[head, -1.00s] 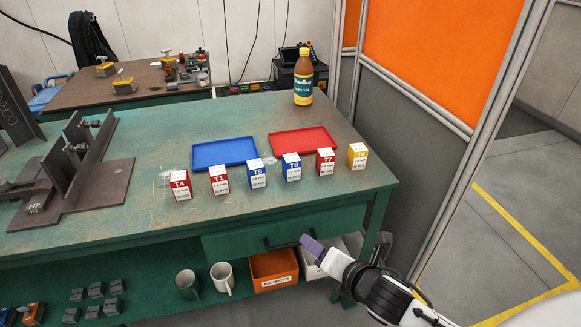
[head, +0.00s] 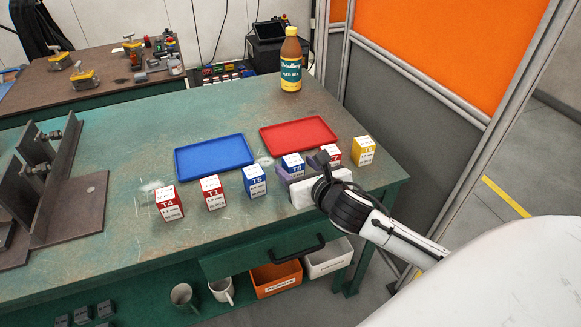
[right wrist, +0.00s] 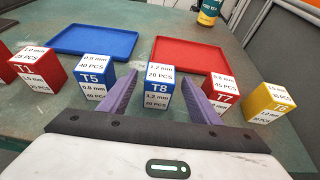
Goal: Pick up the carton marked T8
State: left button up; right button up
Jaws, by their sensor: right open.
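The T8 carton (head: 293,162) is a small blue and white box standing upright on the green bench. In the right wrist view the T8 carton (right wrist: 159,88) stands between and just beyond the tips of my open right gripper (right wrist: 162,92), whose purple fingers lie to either side of it. I cannot tell whether they touch it. In the head view my right gripper (head: 303,172) is low over the bench, hiding the lower part of T8. My left gripper is not in view.
The blue T5 carton (right wrist: 94,82) stands close on the left and the red T7 carton (right wrist: 222,92) close on the right. Yellow T6 (right wrist: 271,102) and red cartons T1 (head: 212,192) and T4 (head: 168,202) stand in the row. Blue (head: 213,155) and red (head: 298,135) trays lie behind.

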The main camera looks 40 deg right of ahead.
aim_at(288, 159)
jog(key=shift+x, duration=3.15)
jog(key=c, duration=1.2)
